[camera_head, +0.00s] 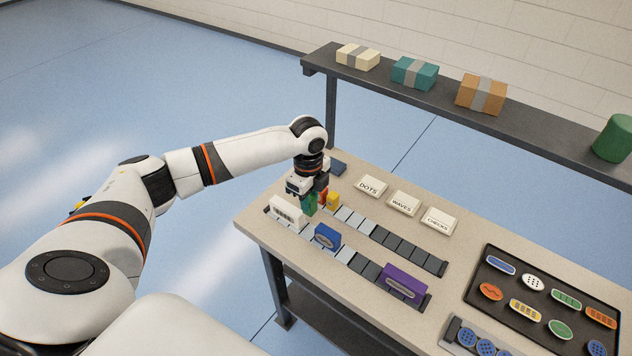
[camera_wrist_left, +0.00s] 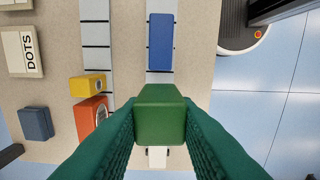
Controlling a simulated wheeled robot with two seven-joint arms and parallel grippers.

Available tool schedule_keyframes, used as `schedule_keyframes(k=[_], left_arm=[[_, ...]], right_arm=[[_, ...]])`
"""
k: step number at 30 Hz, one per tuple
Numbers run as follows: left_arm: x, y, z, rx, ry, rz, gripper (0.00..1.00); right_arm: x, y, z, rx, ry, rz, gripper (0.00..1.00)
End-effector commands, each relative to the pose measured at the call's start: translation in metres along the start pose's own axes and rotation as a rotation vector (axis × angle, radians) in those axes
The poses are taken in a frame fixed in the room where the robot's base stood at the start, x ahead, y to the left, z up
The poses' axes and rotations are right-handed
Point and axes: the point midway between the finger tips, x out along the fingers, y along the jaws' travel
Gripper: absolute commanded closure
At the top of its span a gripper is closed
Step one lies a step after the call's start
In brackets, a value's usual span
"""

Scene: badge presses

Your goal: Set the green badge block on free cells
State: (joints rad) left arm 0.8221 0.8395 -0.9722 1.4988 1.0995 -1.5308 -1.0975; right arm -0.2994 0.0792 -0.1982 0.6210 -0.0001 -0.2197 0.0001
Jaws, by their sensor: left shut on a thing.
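My left gripper (camera_head: 309,200) is shut on the green badge block (camera_head: 311,206), which also shows between the green fingers in the left wrist view (camera_wrist_left: 160,115). In the wrist view the block appears between the blue block (camera_wrist_left: 160,42) and the white block (camera_wrist_left: 157,158), over the front cell strip. I cannot tell whether it touches the strip. The front strip (camera_head: 346,254) has light and dark cells, with the white block (camera_head: 286,210), blue block (camera_head: 327,237) and purple block (camera_head: 403,281) on it. The back strip (camera_head: 392,242) holds yellow (camera_head: 333,200) and red (camera_wrist_left: 90,115) blocks. My right gripper is out of view.
Signs DOTS (camera_head: 370,187), WAVES (camera_head: 403,203) and CHECKS (camera_head: 438,220) stand behind the strips. A dark tray (camera_head: 517,286) of badges lies at right. A raised shelf (camera_head: 440,97) with boxes runs along the back. Bare tabletop lies around the strips.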

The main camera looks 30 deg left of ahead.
Motion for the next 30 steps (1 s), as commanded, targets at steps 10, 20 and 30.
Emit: schedule_keyframes(k=[10,20,30], left_arm=[[0.01,0.003,-0.004,0.034,0.001,-0.001,0.96],[0.04,0.002,-0.004,0.033,0.002,0.0,0.96],[0.077,0.002,-0.003,0.032,0.0,-0.002,0.96]], right_arm=[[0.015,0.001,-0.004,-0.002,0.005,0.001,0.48],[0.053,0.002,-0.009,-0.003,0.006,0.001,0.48],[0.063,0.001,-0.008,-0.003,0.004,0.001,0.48]])
